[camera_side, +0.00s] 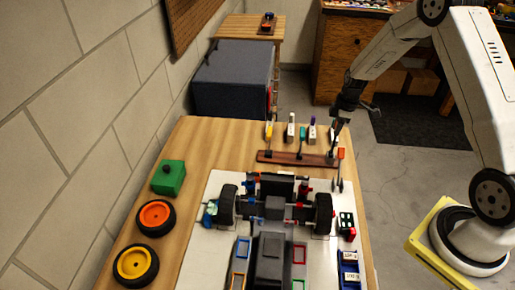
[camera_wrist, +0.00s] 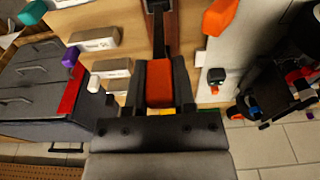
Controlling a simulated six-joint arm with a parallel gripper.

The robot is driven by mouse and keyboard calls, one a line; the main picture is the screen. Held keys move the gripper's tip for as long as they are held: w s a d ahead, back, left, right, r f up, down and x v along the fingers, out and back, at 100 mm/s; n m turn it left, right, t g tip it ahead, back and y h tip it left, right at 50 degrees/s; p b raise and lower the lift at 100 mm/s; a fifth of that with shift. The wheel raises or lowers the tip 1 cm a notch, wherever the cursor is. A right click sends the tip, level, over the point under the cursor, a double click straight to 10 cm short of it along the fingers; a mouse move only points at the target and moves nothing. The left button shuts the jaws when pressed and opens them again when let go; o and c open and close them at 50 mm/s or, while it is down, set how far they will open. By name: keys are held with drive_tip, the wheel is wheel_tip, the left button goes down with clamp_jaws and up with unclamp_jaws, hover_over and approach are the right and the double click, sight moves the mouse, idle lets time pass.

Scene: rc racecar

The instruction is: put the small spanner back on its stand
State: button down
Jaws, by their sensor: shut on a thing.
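My gripper (camera_side: 338,127) is at the right end of the brown tool stand (camera_side: 285,157), above the table's back edge. In the wrist view my gripper (camera_wrist: 159,88) is shut on an orange handle (camera_wrist: 160,83) between its two dark fingers. This seems to be the small spanner. Its dark shaft (camera_wrist: 158,38) runs away from the fingers towards the brown stand (camera_wrist: 172,20). I cannot tell whether the shaft is seated in the stand or just above it. In the side view the held handle is mostly hidden by the gripper.
Other tools stand along the stand, with yellow (camera_side: 269,131), green (camera_side: 302,134) and purple (camera_side: 312,131) handles. An orange-handled tool (camera_side: 340,165) is close by on the right. A partly built car (camera_side: 273,207) fills the table's middle. Wheels (camera_side: 155,217) and a green box (camera_side: 168,178) are left.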

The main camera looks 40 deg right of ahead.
drive_tip(key=shift+f, duration=0.6)
idle(0.3)
drive_tip(key=shift+c, duration=1.8)
unclamp_jaws()
wheel_tip(320, 180, up, 8)
drive_tip(key=shift+s+d+f, duration=0.15)
drive_tip(key=shift+s+d, duration=0.2)
drive_tip(key=shift+a, duration=0.1)
drive_tip(key=s+a+r+m, duration=0.3)
drive_tip(key=s+a, duration=0.4)
drive_tip(key=a, duration=0.3)
drive_tip(key=s+a+r+m+t+h, duration=0.1)
drive_tip(key=s+a+r+m, duration=0.2)
drive_tip(key=s+a+m, duration=0.3)
drive_tip(key=s+a, duration=0.2)
drive_tip(key=a, duration=0.2)
drive_tip(key=shift+s+t, duration=0.25)
drive_tip(key=shift+t, duration=0.05)
